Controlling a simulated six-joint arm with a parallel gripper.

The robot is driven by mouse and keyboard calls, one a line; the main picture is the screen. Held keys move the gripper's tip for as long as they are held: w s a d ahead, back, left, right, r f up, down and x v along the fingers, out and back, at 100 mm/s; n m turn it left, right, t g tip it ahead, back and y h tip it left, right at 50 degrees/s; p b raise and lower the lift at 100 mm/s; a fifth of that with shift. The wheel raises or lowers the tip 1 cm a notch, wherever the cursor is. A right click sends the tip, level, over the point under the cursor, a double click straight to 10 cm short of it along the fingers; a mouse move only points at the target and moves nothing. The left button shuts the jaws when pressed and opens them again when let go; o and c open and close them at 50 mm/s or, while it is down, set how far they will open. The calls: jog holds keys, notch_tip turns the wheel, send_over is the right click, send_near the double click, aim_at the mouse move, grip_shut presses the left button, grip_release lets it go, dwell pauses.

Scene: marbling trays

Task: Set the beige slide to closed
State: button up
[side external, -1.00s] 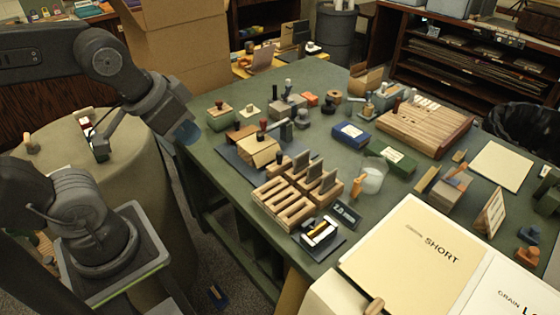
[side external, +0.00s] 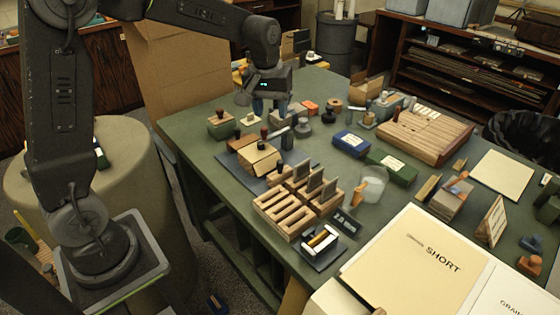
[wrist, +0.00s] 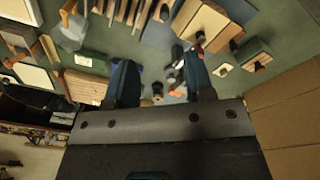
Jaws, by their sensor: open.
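I cannot tell for sure which part is the beige slide. One candidate is the pale block (side external: 258,160) on a dark mat at the table's left, in the side view. Another is the small device with a pale bar (side external: 320,239) on a dark base near the front edge. My gripper (side external: 270,104) is above the table's back left part, fingers pointing down, apart from the pale block. In the wrist view my gripper (wrist: 160,80) shows two separated blue fingers with nothing held between them.
A slotted wooden rack (side external: 272,212) stands in front of the mat. Stamps and small blocks crowd the back left. A blue box (side external: 350,143), green box (side external: 391,167) and clear cup (side external: 374,184) stand mid-table. A cardboard box (side external: 178,75) rises behind my arm.

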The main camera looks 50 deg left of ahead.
jog(key=n+g, duration=0.1)
jog(key=n, duration=0.1)
send_over(280, 161)
notch_tip(280, 161, down, 7)
notch_tip(280, 161, down, 13)
jog(key=shift+f, duration=0.15)
jog(key=shift+c, duration=0.4)
grip_shut()
